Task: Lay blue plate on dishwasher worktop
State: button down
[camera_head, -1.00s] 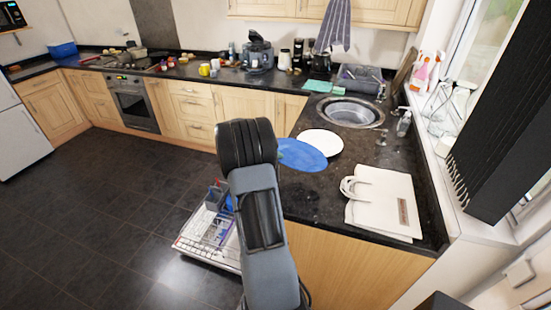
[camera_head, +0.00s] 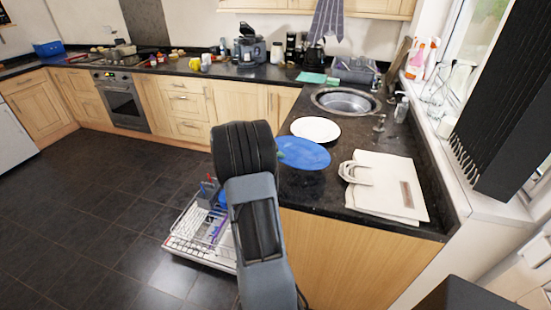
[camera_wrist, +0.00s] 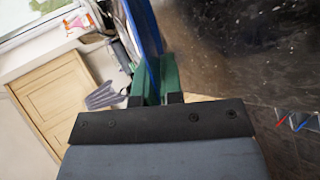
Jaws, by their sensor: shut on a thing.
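The blue plate (camera_head: 304,154) shows in the head view over the dark worktop (camera_head: 315,194), above the dishwasher corner. In the wrist view the blue plate (camera_wrist: 151,38) is seen edge-on between the green fingers of my gripper (camera_wrist: 155,78), which is shut on its rim. In the head view my arm hides most of the gripper. I cannot tell whether the plate touches the worktop. A white plate (camera_head: 316,129) lies just behind the blue one, and the blue plate's far edge comes close to it. The open dishwasher rack (camera_head: 188,236) is below, left of my arm.
A white bag (camera_head: 388,183) lies on the worktop to the right of the blue plate. The sink (camera_head: 345,101) is behind the plates, with a tap and soap bottle (camera_head: 401,109) at its right. Bare worktop lies between the plate, the bag and the front edge.

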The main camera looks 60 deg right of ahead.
jog(key=shift+s+d+f+b, duration=0.1)
jog(key=shift+s+f+b, duration=0.15)
jog(key=shift+f+b, duration=0.6)
notch_tip(320, 180, down, 2)
jog(key=b, duration=0.2)
jog(key=shift+f+b, duration=0.15)
jog(key=shift+b, duration=0.25)
jog(key=c, duration=0.9)
grip_release()
jog(key=shift+f, duration=0.15)
jog(key=shift+o, duration=0.2)
jog(key=shift+v, duration=3.55)
